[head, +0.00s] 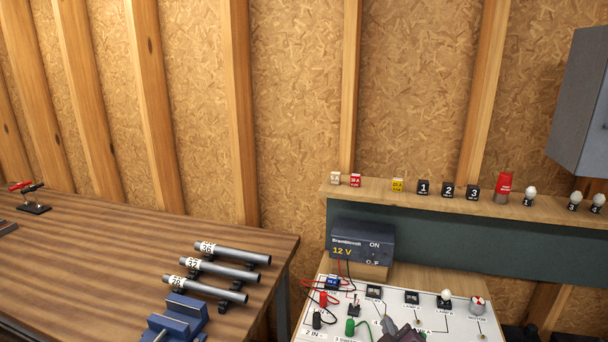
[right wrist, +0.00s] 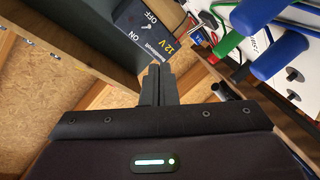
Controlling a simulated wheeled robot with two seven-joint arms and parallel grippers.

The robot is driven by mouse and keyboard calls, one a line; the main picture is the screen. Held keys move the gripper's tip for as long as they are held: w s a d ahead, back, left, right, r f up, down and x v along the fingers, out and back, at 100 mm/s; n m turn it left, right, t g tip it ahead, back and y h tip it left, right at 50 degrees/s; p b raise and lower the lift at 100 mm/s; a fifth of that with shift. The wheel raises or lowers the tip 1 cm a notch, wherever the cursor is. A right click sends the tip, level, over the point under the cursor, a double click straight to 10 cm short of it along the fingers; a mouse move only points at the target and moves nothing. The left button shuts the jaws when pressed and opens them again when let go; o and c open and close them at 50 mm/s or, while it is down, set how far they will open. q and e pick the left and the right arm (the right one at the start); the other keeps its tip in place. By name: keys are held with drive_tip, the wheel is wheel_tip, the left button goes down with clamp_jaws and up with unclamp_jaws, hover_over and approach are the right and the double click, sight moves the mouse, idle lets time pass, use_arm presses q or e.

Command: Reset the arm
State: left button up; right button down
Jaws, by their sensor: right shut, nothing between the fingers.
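My right gripper (head: 392,326) shows only in part at the bottom edge of the head view, over the white circuit board (head: 300,330). In the right wrist view its two dark fingers (right wrist: 154,68) are together with nothing between them. They point toward the dark blue 12 V power supply (right wrist: 150,32), apart from it as far as I can tell. The supply also shows in the head view (head: 350,240) behind the board. My left gripper is not in view.
The board carries a black switch (head: 354,308), a green plug (head: 350,327) and red leads. A shelf (head: 300,185) behind holds fuses, numbered blocks and bulbs. The wooden bench (head: 100,250) at left holds several labelled tubes (head: 232,253) and a blue vise (head: 178,320).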

drive_tip(key=s+f, duration=0.1)
drive_tip(key=s+m+g, duration=0.1)
drive_tip(key=s+f+g, duration=0.1)
drive_tip(key=shift+a+f+m, duration=0.25)
drive_tip(key=shift+f+m, duration=0.05)
drive_tip(key=s+f+m+g, duration=0.2)
drive_tip(key=s+m+g, duration=0.65)
drive_tip(key=s, duration=1.65)
drive_tip(key=s+d+f+n+g, duration=0.1)
drive_tip(key=s+f+n+g, duration=0.15)
drive_tip(key=f, duration=2.85)
drive_tip(key=s+d+f+g, duration=0.1)
drive_tip(key=s+f, duration=0.7)
drive_tip(key=s, duration=0.1)
drive_tip(key=s+d+f, duration=0.2)
drive_tip(key=s+f, duration=0.6)
drive_tip(key=s, duration=0.2)
drive_tip(key=shift+s+d+f+g, duration=0.15)
drive_tip(key=shift+d+f+g, duration=0.1)
drive_tip(key=shift+g, duration=0.15)
